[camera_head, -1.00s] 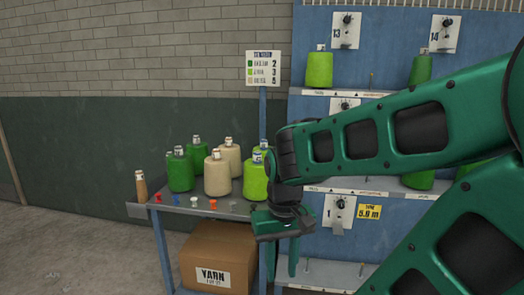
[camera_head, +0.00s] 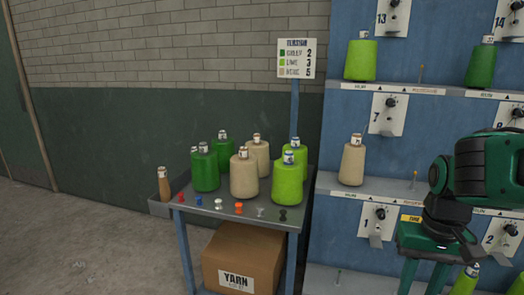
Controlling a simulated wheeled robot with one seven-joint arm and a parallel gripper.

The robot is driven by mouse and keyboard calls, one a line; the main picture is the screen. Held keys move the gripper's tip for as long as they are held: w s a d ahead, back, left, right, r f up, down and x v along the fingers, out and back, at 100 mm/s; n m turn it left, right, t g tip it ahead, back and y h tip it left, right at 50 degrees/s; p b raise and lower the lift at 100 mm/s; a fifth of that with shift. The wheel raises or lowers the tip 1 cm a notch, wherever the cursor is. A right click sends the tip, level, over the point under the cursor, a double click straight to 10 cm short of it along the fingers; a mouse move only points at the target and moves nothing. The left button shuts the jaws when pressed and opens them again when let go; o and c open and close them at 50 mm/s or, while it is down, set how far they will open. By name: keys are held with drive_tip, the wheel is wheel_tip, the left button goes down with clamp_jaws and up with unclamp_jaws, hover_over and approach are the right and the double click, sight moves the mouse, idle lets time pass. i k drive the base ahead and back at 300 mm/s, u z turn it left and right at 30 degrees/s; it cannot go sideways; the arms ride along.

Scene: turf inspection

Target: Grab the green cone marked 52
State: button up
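Dark green cones stand on the side table: one at the front left (camera_head: 205,171) and one behind it (camera_head: 225,151). Another dark green cone (camera_head: 481,66) stands on the upper rack shelf at the right. Each has a small white label on top, but the numbers are too small to read, so I cannot tell which is marked 52. My gripper (camera_head: 422,276) hangs at the lower right in front of the rack, well apart from the table cones. Its two green fingers point down with a gap between them, and nothing shows in it.
The table (camera_head: 240,214) also holds lime cones (camera_head: 287,183), cream cones (camera_head: 244,176), a brown tube (camera_head: 164,185) and small coloured pegs. A yarn box (camera_head: 240,262) sits below. A sign (camera_head: 297,58) stands behind. The blue rack holds a cream cone (camera_head: 352,163) and a lime cone (camera_head: 361,60).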

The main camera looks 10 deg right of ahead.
sight(205, 176)
drive_tip(key=z, duration=0.1)
drive_tip(key=i, duration=1)
drive_tip(key=u, duration=0.1)
